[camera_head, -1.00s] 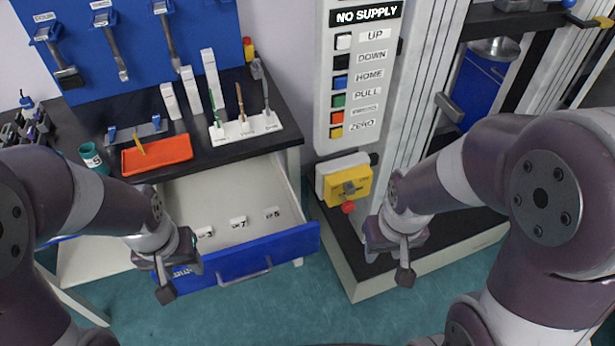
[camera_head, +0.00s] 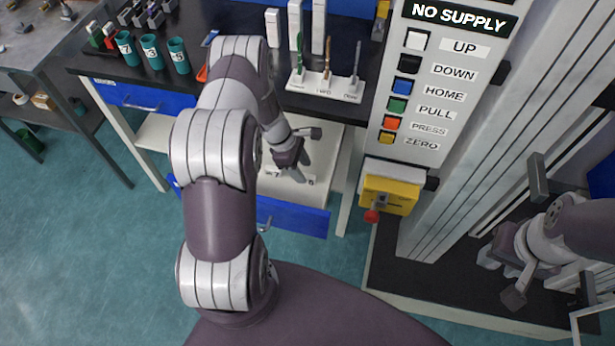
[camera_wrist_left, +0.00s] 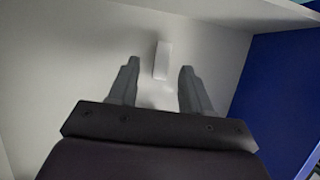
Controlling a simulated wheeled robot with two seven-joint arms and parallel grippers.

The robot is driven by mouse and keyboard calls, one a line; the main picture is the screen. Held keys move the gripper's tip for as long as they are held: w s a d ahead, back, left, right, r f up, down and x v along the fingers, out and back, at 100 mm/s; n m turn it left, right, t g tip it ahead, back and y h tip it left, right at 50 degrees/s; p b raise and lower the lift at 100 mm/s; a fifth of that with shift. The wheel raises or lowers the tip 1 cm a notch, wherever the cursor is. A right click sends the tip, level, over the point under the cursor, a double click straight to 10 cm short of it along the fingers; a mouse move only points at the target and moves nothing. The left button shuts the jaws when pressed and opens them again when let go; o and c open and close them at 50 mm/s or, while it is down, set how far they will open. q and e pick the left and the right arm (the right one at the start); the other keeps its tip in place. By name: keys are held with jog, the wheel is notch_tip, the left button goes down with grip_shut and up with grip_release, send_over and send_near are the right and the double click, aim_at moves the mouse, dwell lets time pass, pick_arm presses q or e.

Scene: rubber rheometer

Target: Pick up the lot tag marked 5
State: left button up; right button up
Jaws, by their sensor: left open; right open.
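The lot tag marked 5 (camera_head: 311,180) is a small white tag on the floor of the open drawer, partly hidden by my left gripper (camera_head: 298,172). My left gripper reaches down into the drawer, open and empty. In the left wrist view, a white tag (camera_wrist_left: 162,60) shows between and just beyond its open fingers (camera_wrist_left: 157,82); its marking cannot be read there. Another white tag, marked 7 (camera_head: 275,171), lies to the left of the gripper. My right gripper (camera_head: 512,285) is open and empty at the right, by the machine's base.
The drawer's blue front (camera_head: 295,217) and pale walls surround the tags. A white tool stand (camera_head: 325,85) is on the dark bench above. Teal cups (camera_head: 152,52) stand at the back left. The machine's button panel (camera_head: 440,80) and yellow switch box (camera_head: 390,192) are right of the drawer.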

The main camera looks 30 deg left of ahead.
aim_at(307, 175)
pick_arm(q)
jog(key=x, duration=0.3)
jog(key=shift+d, duration=0.2)
grip_shut()
jog(key=shift+a+r, duration=0.1)
jog(key=shift+r, duration=0.05)
